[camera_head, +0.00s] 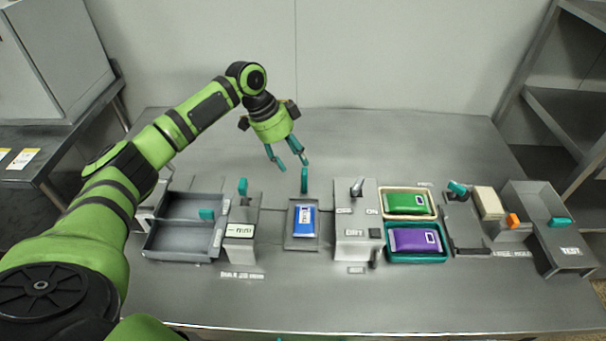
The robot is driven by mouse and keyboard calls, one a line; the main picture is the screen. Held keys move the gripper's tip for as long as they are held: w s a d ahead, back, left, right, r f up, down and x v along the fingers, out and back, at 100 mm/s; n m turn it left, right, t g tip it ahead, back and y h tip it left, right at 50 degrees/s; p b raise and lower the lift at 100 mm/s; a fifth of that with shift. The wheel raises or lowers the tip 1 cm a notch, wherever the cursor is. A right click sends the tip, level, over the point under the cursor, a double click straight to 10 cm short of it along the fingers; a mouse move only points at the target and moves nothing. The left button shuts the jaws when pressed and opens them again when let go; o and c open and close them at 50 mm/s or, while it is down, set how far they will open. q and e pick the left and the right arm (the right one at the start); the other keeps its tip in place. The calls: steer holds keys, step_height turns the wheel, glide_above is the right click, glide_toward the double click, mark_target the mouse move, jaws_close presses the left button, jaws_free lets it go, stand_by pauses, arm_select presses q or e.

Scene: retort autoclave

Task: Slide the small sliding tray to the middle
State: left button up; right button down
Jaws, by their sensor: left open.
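The small sliding tray (303,243) is a shallow grey tray at the middle of the bench, between two grey housings. A blue pouch (304,221) with a white label lies on it. An upright teal handle (304,181) stands at its back edge. My left gripper (292,166) is open and empty, pointing down above the bench just behind and slightly left of the handle. Its teal fingers look apart from the handle, though the exact gap is hard to tell. My right gripper does not show.
A two-part grey bin (187,207) and a housing with a teal lever (242,187) stand left. An OFF/ON switch housing (356,240) stands right, beside a green pouch (405,203) and a purple pouch (415,240) in trays. The rear bench is clear.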

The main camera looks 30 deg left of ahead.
arm_select(q)
steer(key=v, duration=0.4)
steer(key=shift+a+r, duration=0.1)
steer(key=shift+r, duration=0.3)
